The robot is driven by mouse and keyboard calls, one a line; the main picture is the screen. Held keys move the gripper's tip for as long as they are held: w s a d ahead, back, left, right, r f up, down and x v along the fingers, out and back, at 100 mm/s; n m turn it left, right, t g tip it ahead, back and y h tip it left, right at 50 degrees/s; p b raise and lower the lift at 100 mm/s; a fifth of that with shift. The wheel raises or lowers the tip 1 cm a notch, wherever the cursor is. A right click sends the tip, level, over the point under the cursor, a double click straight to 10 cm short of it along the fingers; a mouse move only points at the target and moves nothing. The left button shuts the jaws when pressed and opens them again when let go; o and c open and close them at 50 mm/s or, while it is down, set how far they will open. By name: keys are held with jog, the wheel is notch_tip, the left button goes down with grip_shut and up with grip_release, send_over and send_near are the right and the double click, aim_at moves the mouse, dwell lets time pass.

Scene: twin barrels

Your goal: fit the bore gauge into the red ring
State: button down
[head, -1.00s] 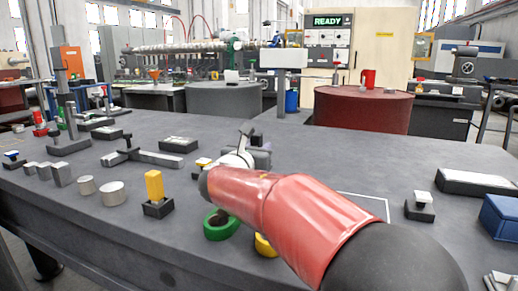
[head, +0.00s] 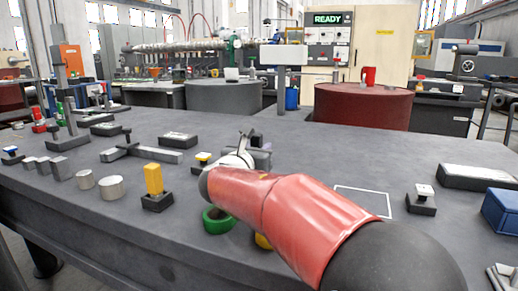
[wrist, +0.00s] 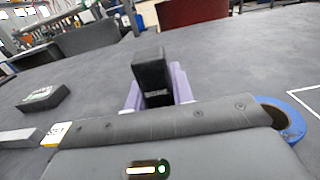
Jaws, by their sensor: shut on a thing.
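My gripper (wrist: 158,92) has pale purple fingers, shut on a dark upright block in the wrist view. This block (wrist: 150,72) carries small lettering and looks like the handle of the bore gauge; its lower end is hidden behind the gripper body. In the head view my gripper (head: 243,158) is over the middle of the table, mostly hidden behind my red arm. I cannot make out a red ring in either view. A green ring (head: 217,227) and part of a yellow ring (head: 262,241) lie beside my arm. A blue ring (wrist: 294,122) shows right of the gripper body in the wrist view.
A yellow block on a dark base (head: 154,181) and metal cylinders (head: 111,187) stand at left. A height stand (head: 67,125) is at the back left. A blue box (head: 501,215) is at the right edge. The table around the white outline (head: 385,203) is fairly clear.

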jog(key=shift+f+b, duration=0.8)
jog(key=shift+f, duration=0.15)
jog(key=c, duration=1.1)
grip_release()
notch_tip(320, 180, up, 20)
jog(key=p, duration=0.6)
jog(key=shift+s, duration=0.1)
